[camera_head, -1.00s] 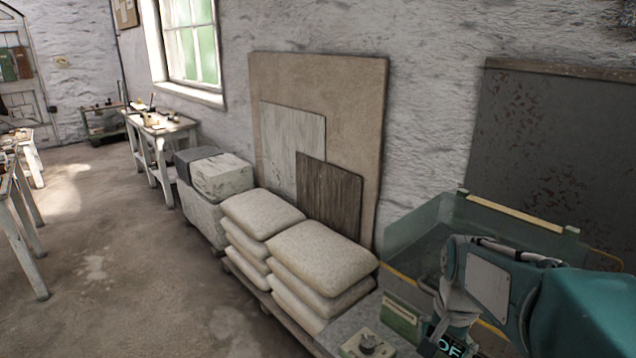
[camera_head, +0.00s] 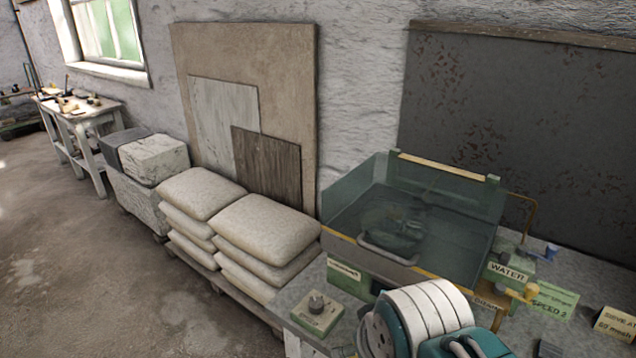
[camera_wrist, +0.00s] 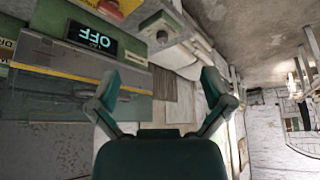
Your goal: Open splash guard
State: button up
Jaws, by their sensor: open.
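The splash guard (camera_head: 345,200) is a set of clear greenish walls around a basin on the bench, at the right of the head view. A pale bar (camera_head: 440,166) runs along its back top edge. A grey loop handle (camera_head: 388,252) shows near its front, above a yellow-edged strip. I cannot tell how far the guard is open. My gripper (camera_wrist: 160,75) is open and empty in the wrist view, with its fingers spread wide and touching nothing. The wrist picture is upside down. In the head view my arm covers part of the machine's front, and the gripper is hidden.
An OFF display (camera_wrist: 92,40) and a red button (camera_wrist: 110,8) show in the wrist view. A knob box (camera_head: 316,309) sits on the bench, with a WATER box (camera_head: 507,271) at right. Stacked sacks (camera_head: 262,232) stand left of the bench. The floor at left is clear.

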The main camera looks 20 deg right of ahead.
aim_at(504, 258)
jog(key=k+z, duration=0.1)
jog(key=z, duration=0.6)
jog(key=k+z, duration=0.15)
jog(key=z, duration=0.2)
